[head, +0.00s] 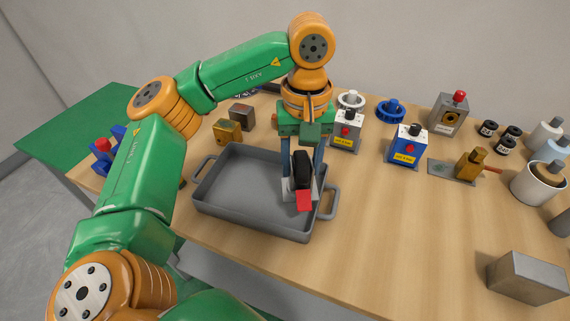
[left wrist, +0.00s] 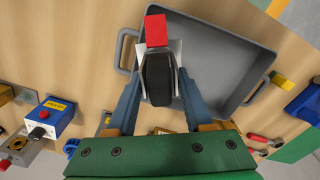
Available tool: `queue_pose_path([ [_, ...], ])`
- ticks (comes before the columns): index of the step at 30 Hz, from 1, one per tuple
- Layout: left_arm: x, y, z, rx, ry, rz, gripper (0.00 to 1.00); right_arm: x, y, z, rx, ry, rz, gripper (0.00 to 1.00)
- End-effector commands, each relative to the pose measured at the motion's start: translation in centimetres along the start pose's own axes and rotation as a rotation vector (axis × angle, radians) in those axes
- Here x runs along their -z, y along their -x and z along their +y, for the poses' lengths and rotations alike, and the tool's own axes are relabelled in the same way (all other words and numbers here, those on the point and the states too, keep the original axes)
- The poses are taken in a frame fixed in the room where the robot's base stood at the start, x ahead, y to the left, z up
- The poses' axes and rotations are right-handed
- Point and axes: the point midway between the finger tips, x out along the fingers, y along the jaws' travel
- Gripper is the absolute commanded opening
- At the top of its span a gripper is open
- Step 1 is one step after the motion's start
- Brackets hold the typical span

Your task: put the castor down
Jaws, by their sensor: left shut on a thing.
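The castor (head: 302,172) has a black wheel, a pale metal bracket and a red pedal. My left gripper (head: 303,188) points down and is shut on the castor, with one blue-grey finger on each side. In the left wrist view the castor (left wrist: 157,78) sits between the fingers, its red pedal towards the top. The castor is over the right end of the grey tray (head: 230,205), near the wall with a handle. I cannot tell whether it touches the tray. My right gripper is not in view.
The visible tray floor is empty. A brass block (head: 227,132) and a dark block (head: 241,117) stand behind it. A white switch box (head: 346,130) and a blue one (head: 407,145) stand to the right. A grey metal block (head: 527,277) lies front right; bare wood lies between.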

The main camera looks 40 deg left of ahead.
Motion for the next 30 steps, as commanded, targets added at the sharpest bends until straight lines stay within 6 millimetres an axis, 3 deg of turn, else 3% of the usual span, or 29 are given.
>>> queue_pose_path([
  [9, 3.0, -4.2, -1.8, 0.002, 0.001, -0.001, 0.00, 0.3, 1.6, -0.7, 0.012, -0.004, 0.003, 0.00],
  [13, 2.9, -6.4, -1.6, 0.000, 0.000, 0.000, 0.00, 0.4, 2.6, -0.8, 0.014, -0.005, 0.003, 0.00],
  [23, 2.9, -7.4, -1.6, -0.003, 0.000, 0.001, 0.00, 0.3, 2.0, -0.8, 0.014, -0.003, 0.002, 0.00],
  [24, 2.9, -7.5, -1.6, -0.003, 0.000, 0.001, 0.55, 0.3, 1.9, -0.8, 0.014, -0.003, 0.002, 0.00],
  [27, 2.9, -7.3, -1.6, -0.003, 0.000, 0.001, 0.82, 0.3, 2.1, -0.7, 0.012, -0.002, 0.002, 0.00],
  [30, 2.9, -7.3, -1.6, -0.003, 0.000, 0.000, 0.82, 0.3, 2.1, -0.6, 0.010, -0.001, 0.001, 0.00],
])
